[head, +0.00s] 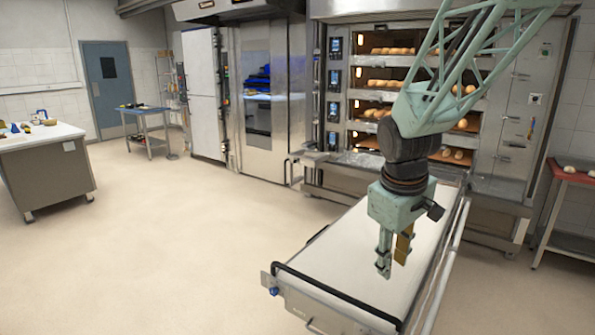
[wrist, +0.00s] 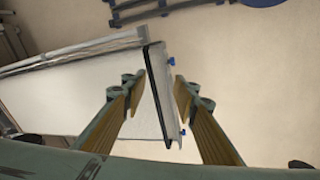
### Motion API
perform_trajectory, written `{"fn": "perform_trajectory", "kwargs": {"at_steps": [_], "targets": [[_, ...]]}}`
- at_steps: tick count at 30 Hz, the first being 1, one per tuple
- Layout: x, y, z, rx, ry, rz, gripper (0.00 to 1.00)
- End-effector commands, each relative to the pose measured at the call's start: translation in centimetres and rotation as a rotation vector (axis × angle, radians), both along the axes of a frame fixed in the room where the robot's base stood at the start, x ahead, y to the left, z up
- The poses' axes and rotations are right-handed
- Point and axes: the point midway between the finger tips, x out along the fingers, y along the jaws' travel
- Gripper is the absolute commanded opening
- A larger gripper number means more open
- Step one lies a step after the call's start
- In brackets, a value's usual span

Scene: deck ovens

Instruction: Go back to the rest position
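My gripper (head: 393,262) hangs from my arm, pointing down over the white loader table (head: 345,238) in front of the deck oven. In the wrist view my gripper (wrist: 153,88) shows two fingers with tan pads, spread apart with nothing between them. Below and beyond the fingers, the end of the loader table (wrist: 85,88) with its dark handle bar shows in the wrist view. I cannot tell the exact height of the fingertips above the table.
The deck oven (head: 345,85) behind holds several loaves on its decks. A red-topped table (head: 575,177) stands at the right. A white-topped workbench (head: 45,168) and a blue side table (head: 147,125) stand at the left. The floor between is clear.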

Motion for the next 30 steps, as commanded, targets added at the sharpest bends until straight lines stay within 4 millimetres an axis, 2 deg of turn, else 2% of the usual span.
{"fn": "perform_trajectory", "kwargs": {"at_steps": [3,12,30], "targets": [[-1.6,-0.1,1.7,0.009,-0.014,-0.031,0.27],[-5.7,-0.1,4.9,0.037,-0.037,-0.109,0.27],[-14.5,0.1,9.9,0.097,-0.08,-0.259,0.27]]}}
